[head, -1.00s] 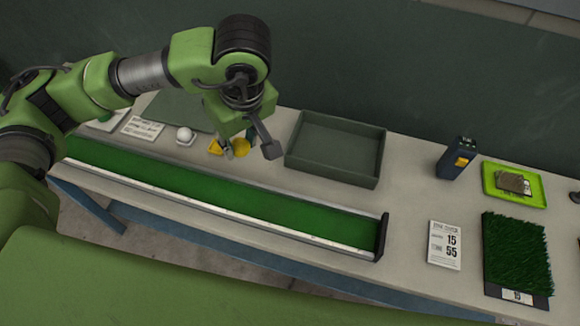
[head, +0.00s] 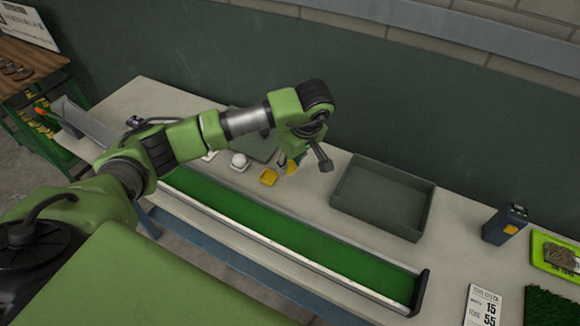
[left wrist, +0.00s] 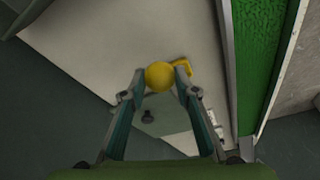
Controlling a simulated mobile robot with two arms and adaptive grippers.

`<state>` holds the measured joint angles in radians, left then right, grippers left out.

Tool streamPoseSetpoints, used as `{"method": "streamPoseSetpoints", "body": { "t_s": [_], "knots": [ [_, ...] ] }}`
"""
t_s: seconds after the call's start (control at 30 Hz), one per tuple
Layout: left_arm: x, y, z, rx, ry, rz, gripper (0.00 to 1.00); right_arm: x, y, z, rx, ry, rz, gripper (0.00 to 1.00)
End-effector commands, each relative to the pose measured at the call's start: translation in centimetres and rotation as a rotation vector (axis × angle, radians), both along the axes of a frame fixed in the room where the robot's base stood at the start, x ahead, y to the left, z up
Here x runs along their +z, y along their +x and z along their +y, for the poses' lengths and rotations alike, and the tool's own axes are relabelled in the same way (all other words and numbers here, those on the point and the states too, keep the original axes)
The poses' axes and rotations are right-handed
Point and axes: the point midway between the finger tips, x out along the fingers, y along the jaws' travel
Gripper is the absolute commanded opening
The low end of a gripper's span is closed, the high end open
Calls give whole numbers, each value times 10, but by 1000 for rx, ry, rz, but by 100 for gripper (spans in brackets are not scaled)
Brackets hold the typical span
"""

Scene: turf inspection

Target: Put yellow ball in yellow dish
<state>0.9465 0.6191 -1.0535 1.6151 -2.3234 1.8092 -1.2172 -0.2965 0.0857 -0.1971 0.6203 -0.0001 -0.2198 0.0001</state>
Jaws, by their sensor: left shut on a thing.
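My left gripper (head: 286,169) is shut on the yellow ball (head: 292,167). In the left wrist view the ball (left wrist: 159,75) sits between the two fingertips (left wrist: 160,74). The yellow dish (head: 269,177) is on the table just left of the ball in the head view. In the left wrist view the dish (left wrist: 183,66) shows just beyond the ball, partly hidden by it and a finger. The ball is beside the dish, not in it; its exact height above the table is hard to tell. My right gripper is out of view.
A white ball (head: 240,158) rests in a white dish to the left. A grey open tray (head: 421,217) stands to the right. A long green turf channel (head: 290,241) runs along the front. A dark blue device (head: 504,225) stands farther right.

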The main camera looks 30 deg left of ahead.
Motion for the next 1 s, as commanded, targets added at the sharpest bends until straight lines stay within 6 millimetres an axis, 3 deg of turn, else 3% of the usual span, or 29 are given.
{"method": "streamPoseSetpoints", "body": {
  "t_s": [0.27,0.5,0.87,0.9,0.93,1.0],
  "knots": [
    [-15,11,8,1,-1,0,5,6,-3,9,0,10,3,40],
    [-45,10,7,0,-2,1,5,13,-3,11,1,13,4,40],
    [-51,11,7,-1,-2,-1,5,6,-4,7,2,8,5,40],
    [-49,11,7,-1,-3,-1,39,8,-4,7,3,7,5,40],
    [-49,11,7,-1,-3,-1,45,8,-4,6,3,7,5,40],
    [-49,11,7,-1,-3,-1,45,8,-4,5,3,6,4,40]
  ]
}}
